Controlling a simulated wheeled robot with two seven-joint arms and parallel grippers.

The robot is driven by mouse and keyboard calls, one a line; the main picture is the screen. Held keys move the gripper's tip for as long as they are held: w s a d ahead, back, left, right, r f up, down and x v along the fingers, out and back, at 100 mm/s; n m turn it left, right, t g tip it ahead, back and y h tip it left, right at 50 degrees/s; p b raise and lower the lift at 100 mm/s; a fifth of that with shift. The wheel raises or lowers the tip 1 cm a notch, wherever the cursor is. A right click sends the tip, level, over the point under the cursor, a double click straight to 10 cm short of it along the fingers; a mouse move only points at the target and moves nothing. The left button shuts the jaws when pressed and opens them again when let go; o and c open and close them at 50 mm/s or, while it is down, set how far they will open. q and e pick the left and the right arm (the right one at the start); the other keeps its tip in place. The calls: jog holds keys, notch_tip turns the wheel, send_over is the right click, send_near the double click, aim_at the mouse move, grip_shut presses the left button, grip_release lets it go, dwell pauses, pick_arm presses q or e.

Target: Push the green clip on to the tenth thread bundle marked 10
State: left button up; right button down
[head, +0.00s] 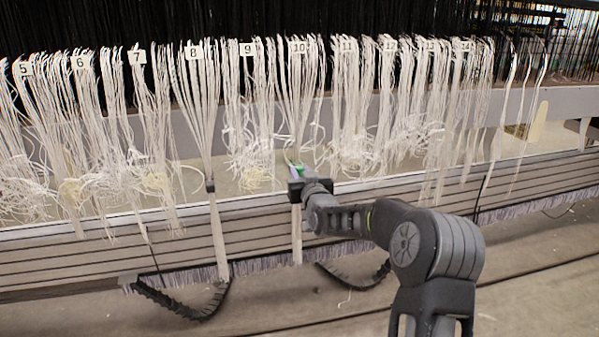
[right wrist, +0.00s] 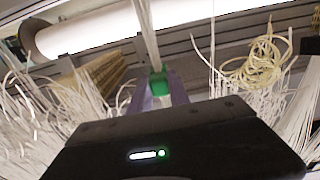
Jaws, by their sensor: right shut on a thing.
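The tenth thread bundle (head: 300,90) hangs under the tag marked 10 (head: 299,46). It narrows down to my right gripper (head: 296,172) and comes out below it as a tight strand (head: 297,235). The green clip (head: 299,168) shows as a small patch at the gripper tips. In the right wrist view the green clip (right wrist: 159,83) sits between the two purple-grey fingers, which are shut on it. The bundle (right wrist: 149,35) meets the clip there; how deep the threads sit in it is hidden. My left gripper is not in view.
Bundle 8 (head: 196,100) is gathered by a dark clip (head: 210,186) to the left. Loose bundles 9 (head: 250,110) and 11 (head: 347,110) hang close on both sides. A slatted beam (head: 100,247) runs behind and below, with dark cable chains (head: 180,305) under it.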

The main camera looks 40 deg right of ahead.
jog(key=shift+r, duration=0.1)
jog(key=c, duration=0.7)
grip_release()
jog(key=shift+c, duration=0.2)
jog(key=v, duration=0.9)
dwell(0.7)
jog(key=shift+f, duration=0.2)
